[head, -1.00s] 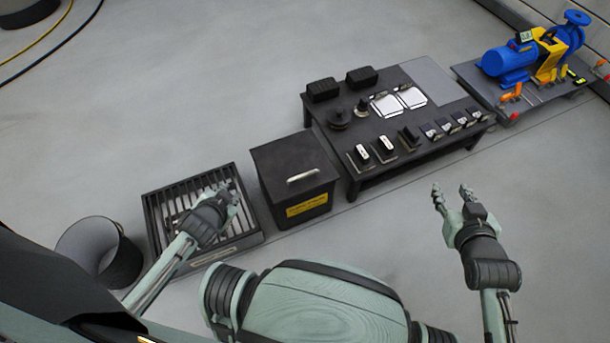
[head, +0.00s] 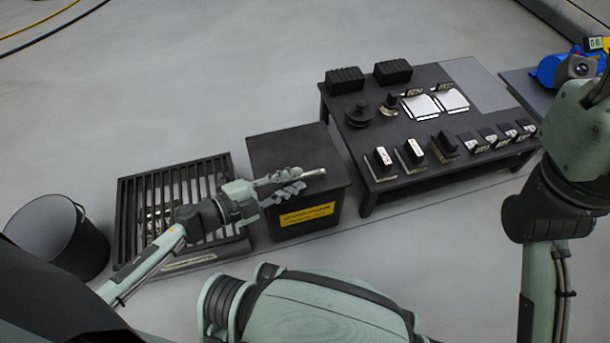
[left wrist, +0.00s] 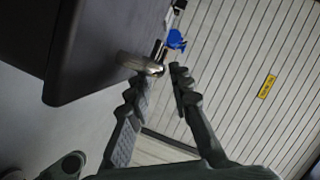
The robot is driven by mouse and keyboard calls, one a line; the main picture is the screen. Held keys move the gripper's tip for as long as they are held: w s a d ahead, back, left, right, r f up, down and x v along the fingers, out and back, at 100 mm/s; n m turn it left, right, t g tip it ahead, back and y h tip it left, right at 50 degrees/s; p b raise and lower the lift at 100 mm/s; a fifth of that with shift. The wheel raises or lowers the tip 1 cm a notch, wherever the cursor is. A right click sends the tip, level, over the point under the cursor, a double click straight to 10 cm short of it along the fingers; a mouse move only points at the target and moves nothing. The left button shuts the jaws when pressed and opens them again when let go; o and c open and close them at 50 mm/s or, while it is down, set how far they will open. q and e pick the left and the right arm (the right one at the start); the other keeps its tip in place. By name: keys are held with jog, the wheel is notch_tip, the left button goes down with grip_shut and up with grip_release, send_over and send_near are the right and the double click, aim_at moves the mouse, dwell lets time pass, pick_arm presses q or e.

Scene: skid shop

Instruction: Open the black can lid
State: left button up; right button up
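The black can (head: 262,212) is a square dark bin with a yellow label on its front. Its flat lid (head: 285,145) is down, with a pale bar handle (head: 314,173) near the front edge. My left gripper (head: 300,180) is at the handle, over the lid's front part. In the left wrist view its two fingers (left wrist: 157,77) are apart, with the metal handle (left wrist: 140,64) at the tip of the left finger. I cannot tell whether they touch. My right arm rises at the right edge of the head view; its fingers are out of frame.
A slatted dark grate (head: 130,215) lies left of the can, and a round black bucket (head: 60,240) stands beyond it. A low black table (head: 410,150) with blocks, papers and small devices stands close on the right. Blue equipment (head: 552,70) is at far right.

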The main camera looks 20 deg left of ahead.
aim_at(299, 178)
pick_arm(q)
jog(key=shift+b+x, duration=0.3)
jog(key=shift+x, duration=1.65)
grip_shut()
